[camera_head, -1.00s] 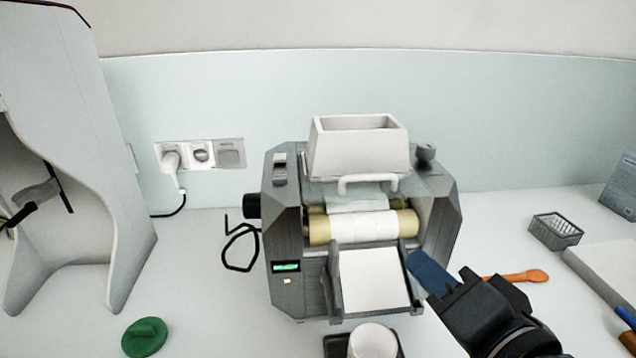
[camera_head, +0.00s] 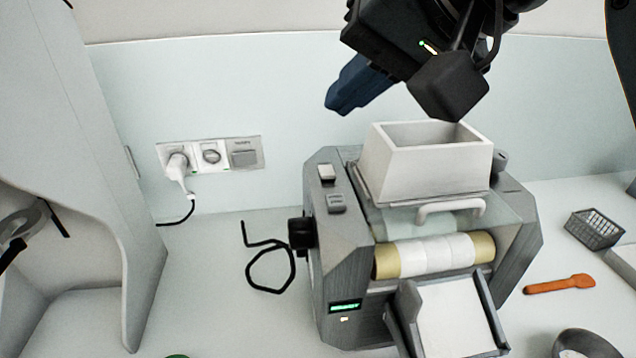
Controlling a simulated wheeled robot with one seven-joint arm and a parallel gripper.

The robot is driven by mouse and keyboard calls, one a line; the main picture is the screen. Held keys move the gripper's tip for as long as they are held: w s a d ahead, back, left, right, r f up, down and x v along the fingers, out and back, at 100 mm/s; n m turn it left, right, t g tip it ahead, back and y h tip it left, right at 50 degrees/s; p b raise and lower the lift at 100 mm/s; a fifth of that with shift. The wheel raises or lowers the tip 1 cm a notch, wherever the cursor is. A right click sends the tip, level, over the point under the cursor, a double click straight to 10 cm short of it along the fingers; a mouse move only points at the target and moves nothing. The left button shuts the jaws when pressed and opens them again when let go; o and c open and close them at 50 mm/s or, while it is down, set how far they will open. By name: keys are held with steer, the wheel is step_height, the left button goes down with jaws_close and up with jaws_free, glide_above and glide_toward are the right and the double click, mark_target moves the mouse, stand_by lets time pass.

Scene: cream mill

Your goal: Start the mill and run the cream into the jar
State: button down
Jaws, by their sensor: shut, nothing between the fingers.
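The mill (camera_head: 340,262) stands on the bench, a grey machine with a white hopper (camera_head: 425,182) on top. Cream-and-white rollers (camera_head: 437,255) lie across its front below a clear guard with a white handle (camera_head: 450,208). A sloping white apron (camera_head: 456,318) comes out below the rollers. Two switches (camera_head: 326,173) sit on its top left, and a small green display (camera_head: 345,306) is lit on the front. My gripper (camera_head: 340,103) is shut and empty, its blue fingers above and left of the hopper, apart from the mill. The jar is out of view below.
A white plug (camera_head: 177,165) sits in the wall socket; its cord runs down to the bench. A black cable (camera_head: 270,270) curls left of the mill. A white housing (camera_head: 75,200) stands at left. An orange spatula (camera_head: 560,285), wire basket (camera_head: 594,229) and metal bowl (camera_head: 583,344) are at right.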

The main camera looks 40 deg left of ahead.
steer(key=shift+f, duration=0.15)
steer(key=b, duration=0.7)
glide_above(343, 202)
step_height(343, 202, down, 6)
steer(key=shift+f, duration=0.1)
steer(key=shift+f+b, duration=0.3)
steer(key=shift+f, duration=0.85)
steer(key=shift+f, duration=0.1)
stand_by(0.9)
steer(key=shift+f, duration=0.3)
steer(key=shift+f, duration=0.35)
stand_by(0.8)
steer(key=shift+r+p, duration=0.1)
steer(key=shift+p, duration=0.2)
steer(key=shift+r+p, duration=0.7)
steer(key=shift+p, duration=0.2)
